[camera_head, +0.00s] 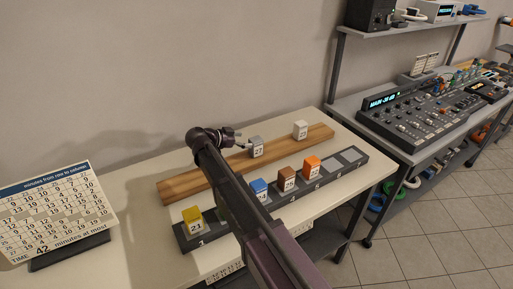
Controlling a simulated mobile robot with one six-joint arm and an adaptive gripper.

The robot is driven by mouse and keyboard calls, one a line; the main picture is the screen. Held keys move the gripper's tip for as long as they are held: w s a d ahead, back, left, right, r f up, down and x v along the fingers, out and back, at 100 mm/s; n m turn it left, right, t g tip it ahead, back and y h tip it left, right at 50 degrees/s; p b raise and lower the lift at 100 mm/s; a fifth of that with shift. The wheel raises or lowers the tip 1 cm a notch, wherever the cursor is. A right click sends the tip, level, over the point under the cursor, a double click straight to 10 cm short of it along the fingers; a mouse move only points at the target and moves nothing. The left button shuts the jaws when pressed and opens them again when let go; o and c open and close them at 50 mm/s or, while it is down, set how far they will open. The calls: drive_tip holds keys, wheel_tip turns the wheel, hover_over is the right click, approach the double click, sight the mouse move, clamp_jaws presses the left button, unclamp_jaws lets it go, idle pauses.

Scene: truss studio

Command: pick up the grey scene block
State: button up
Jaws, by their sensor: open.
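The grey scene block (256,147), whose label seems to read 27, stands on the wooden plank (185,186) in the middle of the table. My gripper (244,141) is open, just left of the grey block, with its fingers pointing towards it. Whether a finger touches the block I cannot tell. My arm runs up from the bottom of the picture and hides part of the plank and of the dark rail.
A white block (300,130) stands on the plank to the right. The dark rail (345,168) in front holds a yellow block (194,218), a blue block (259,188), a brown block (287,178) and an orange block (312,164). A number board (58,213) stands at left.

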sight(253, 140)
drive_tip(key=shift+b+x, duration=0.9)
drive_tip(key=shift+x, duration=1.65)
drive_tip(key=shift+d, duration=0.1)
drive_tip(key=c, duration=1.3)
